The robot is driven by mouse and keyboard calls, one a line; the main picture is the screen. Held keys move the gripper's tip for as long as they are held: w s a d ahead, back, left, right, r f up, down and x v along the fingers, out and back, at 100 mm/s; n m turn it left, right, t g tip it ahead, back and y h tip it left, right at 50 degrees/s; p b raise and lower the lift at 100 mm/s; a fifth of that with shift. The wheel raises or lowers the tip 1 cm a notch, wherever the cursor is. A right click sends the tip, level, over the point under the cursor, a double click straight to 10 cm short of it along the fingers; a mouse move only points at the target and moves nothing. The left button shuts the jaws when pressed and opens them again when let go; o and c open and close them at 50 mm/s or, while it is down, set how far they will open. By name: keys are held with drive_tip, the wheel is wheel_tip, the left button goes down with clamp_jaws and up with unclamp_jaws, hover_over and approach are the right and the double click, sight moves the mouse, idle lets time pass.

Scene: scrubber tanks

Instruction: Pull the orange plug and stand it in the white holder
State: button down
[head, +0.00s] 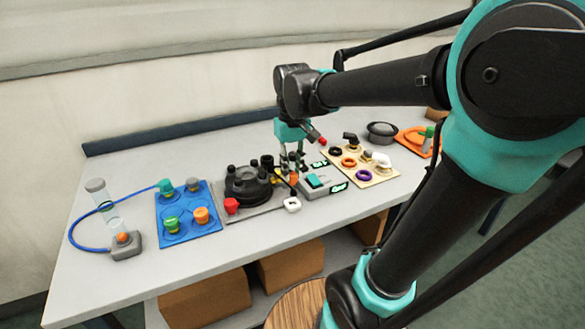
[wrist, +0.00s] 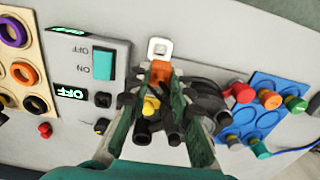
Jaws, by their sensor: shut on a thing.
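The orange plug (wrist: 161,72) is between my fingertips in the wrist view, and my gripper (wrist: 158,84) is shut on it. In the head view my gripper (head: 291,165) points down at the table, with a bit of the orange plug (head: 293,178) showing below it. The white holder (wrist: 160,48) is a small square piece with an opening, just beyond the plug in the wrist view. In the head view the white holder (head: 292,204) lies on the table in front of the plug. The plug's lower end is hidden, so its height is unclear.
A grey switch box (head: 323,184) with a green switch stands right of the holder. A dark round unit (head: 247,183) with a red knob (head: 231,205) is left. A blue board (head: 188,225) lies farther left, a beige board (head: 374,176) right. The table front is clear.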

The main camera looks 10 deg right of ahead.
sight(293, 184)
drive_tip(key=shift+f, duration=3.15)
drive_tip(key=shift+f, duration=0.25)
drive_tip(key=shift+f, duration=0.8)
drive_tip(key=c, duration=0.8)
unclamp_jaws()
drive_tip(key=shift+r, duration=4.3)
